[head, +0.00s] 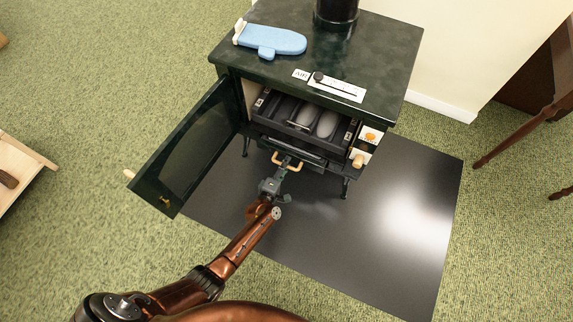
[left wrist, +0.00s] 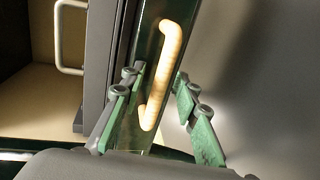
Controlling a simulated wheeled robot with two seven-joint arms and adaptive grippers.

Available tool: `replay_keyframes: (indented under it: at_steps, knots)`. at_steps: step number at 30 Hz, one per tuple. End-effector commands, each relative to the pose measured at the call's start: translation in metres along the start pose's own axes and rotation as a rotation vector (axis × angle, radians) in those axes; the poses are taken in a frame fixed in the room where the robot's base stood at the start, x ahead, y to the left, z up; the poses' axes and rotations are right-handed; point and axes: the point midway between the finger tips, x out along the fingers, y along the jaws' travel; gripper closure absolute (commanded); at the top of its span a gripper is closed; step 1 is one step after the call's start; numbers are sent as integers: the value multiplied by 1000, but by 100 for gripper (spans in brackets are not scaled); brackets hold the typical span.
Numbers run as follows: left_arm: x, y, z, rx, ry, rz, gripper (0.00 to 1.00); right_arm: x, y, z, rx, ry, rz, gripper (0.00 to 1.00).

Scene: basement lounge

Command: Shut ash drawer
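A dark green stove (head: 385,50) stands on a black floor plate. Low on its front is the ash drawer (head: 318,160), with a pale wooden bar handle (head: 300,166). The drawer seems to stand out a little from the stove; how far is hard to tell. My left gripper (head: 286,168) is at this handle. In the left wrist view the handle (left wrist: 168,65) lies between the green-padded fingers of the left gripper (left wrist: 158,108), which are spread with gaps beside it. My right gripper does not show.
The stove's glass door (head: 195,145) hangs open to the left of my left arm. A grey tray (head: 312,118) with rounded pieces sits in the opening above the drawer. A blue padded object (head: 275,40) lies on top. The black floor plate (head: 400,230) is clear at right.

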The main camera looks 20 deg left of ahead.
Motion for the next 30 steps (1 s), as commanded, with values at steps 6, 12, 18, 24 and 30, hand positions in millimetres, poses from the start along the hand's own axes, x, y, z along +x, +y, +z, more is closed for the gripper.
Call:
replay_keyframes:
  at_steps: [6, 12, 18, 24, 30]
  knots:
    - [0, 1, 0, 0, 0, 0, 73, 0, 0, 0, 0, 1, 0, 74]
    - [0, 0, 0, 0, 0, 0, 87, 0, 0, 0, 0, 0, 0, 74]
    - [0, 0, 0, 0, 0, 0, 100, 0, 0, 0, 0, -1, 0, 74]
    - [0, 0, 0, 0, 0, 0, 100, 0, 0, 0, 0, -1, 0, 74]
    - [0, 0, 0, 0, 0, -1, 100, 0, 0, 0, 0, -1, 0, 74]
